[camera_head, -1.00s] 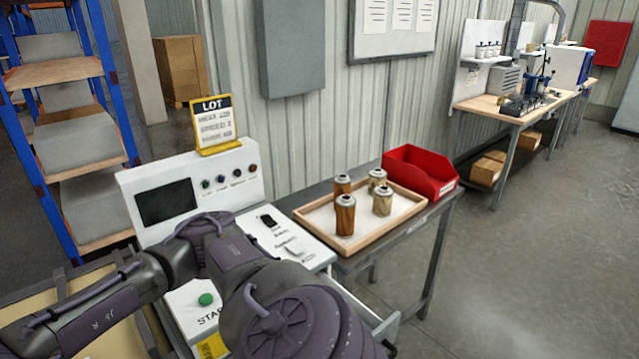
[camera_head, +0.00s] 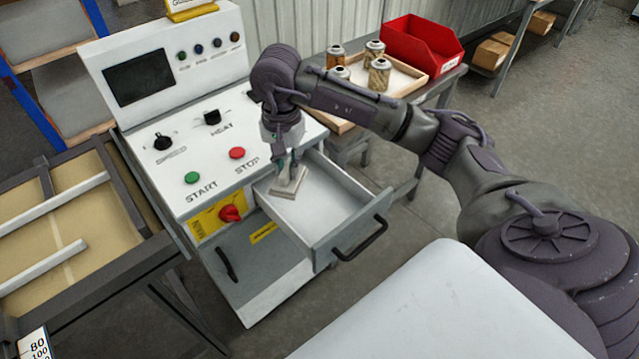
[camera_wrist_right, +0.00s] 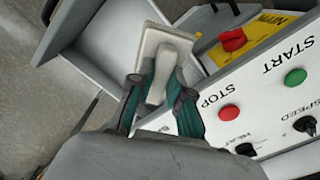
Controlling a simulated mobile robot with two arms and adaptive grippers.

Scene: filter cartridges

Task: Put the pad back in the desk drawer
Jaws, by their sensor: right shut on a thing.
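The pad (camera_head: 289,182) is a small pale block with a grip piece on top. My right gripper (camera_head: 287,165) is shut on it and holds it at the inner left part of the open desk drawer (camera_head: 330,236). In the right wrist view the pad (camera_wrist_right: 163,48) sits between the two fingers of my right gripper (camera_wrist_right: 160,88). Whether the pad touches the drawer floor I cannot tell. The drawer is pulled out and its visible floor is otherwise bare. My left gripper is not in view.
The control desk (camera_head: 165,130) has START and STOP buttons, knobs and a red main switch (camera_head: 229,213) close to the drawer. A tray (camera_head: 415,88) with several cartridges and a red bin (camera_head: 420,45) stand behind my right arm. A framed table (camera_head: 75,235) is at left.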

